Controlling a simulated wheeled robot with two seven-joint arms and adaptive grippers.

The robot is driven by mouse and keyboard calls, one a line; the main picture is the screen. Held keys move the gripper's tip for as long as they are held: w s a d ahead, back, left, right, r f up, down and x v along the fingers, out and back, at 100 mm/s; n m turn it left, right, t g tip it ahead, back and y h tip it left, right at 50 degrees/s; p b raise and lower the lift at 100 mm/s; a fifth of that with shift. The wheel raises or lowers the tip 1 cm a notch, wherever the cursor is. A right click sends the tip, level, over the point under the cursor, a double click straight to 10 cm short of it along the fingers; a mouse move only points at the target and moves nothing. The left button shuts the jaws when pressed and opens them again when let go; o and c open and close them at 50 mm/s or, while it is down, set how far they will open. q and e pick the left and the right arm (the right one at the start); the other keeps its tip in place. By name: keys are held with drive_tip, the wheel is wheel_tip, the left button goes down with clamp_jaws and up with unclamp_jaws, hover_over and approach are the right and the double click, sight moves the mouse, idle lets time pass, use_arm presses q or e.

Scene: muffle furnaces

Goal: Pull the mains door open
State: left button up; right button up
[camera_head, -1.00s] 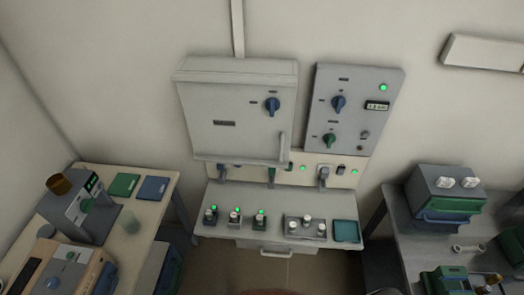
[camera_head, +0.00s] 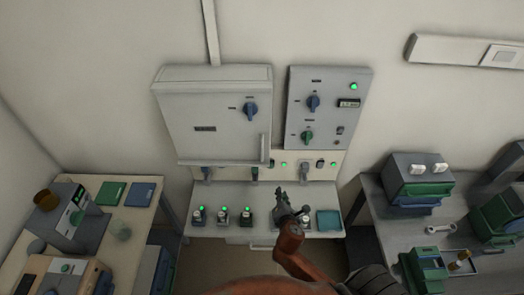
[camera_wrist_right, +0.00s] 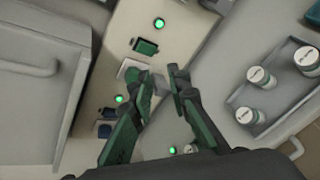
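The mains door (camera_head: 205,128) is the pale grey front of the wall cabinet left of centre in the head view. It looks shut, with a blue rotary knob (camera_head: 250,111) and an upright bar handle (camera_head: 263,148) near its lower right edge. In the right wrist view the door (camera_wrist_right: 35,105) is at the left, its handle (camera_wrist_right: 35,70) clear of my fingers. My right gripper (camera_head: 290,197) is below and right of the handle, above the bench. Its fingers (camera_wrist_right: 163,78) are apart with nothing gripped. My left gripper is out of view.
A grey control panel (camera_head: 324,126) with knobs and a green lamp hangs right of the cabinet. The bench (camera_head: 200,230) below carries several small green-lit units and a teal tray (camera_head: 328,220). Side tables with equipment stand left and right.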

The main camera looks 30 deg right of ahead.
sight(262, 153)
drive_tip(key=w+a+r+n+t, duration=0.3)
drive_tip(key=r+n, duration=0.2)
drive_tip(key=r, duration=0.3)
drive_tip(key=w+a+r+n+t, duration=0.2)
drive_tip(key=r+n, duration=0.4)
drive_tip(key=r, duration=0.3)
drive_tip(key=p+x, duration=0.1)
drive_tip(key=x, duration=0.5)
drive_tip(key=shift+f, duration=0.1)
drive_tip(key=shift+x, duration=0.75)
clamp_jaws()
